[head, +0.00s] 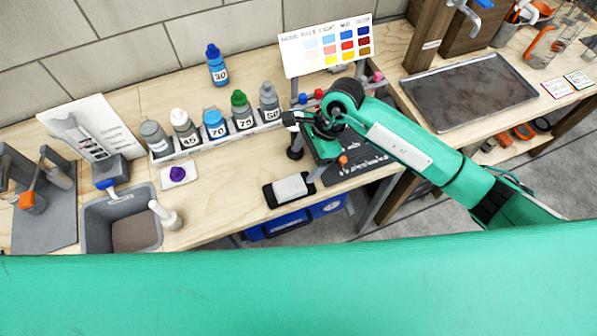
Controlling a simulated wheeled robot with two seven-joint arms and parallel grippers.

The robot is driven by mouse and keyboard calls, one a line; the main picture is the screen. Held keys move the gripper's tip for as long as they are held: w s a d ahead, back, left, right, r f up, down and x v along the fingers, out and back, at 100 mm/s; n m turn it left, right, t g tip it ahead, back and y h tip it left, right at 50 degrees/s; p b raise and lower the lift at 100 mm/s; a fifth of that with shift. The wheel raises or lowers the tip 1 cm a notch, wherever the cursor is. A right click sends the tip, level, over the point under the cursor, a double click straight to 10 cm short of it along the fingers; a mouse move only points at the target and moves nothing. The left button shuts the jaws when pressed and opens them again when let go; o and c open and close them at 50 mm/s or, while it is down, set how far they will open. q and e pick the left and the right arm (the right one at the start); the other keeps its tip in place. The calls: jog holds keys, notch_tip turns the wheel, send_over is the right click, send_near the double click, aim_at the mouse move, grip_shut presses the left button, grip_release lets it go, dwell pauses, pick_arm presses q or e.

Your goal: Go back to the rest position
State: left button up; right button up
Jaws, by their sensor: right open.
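My right arm comes in from the right, green with dark joints, and bends down over the workbench. My right gripper (297,122) is open, with nothing seen between its fingers. It is above the bench, just right of the grey bottle labelled 60 (269,104) and in front of the colour chart (327,47). The arm's wrist partly hides the dark tray area beneath it. My left gripper is not in view.
Several numbered bottles stand in a white rack (222,139); a blue bottle labelled 30 (216,66) stands behind. The back left bench top is fairly clear.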

jog(key=shift+w+d+r, duration=0.1)
jog(key=shift+d+r, duration=0.15)
jog(key=shift+r, duration=0.45)
jog(key=shift+a, duration=0.1)
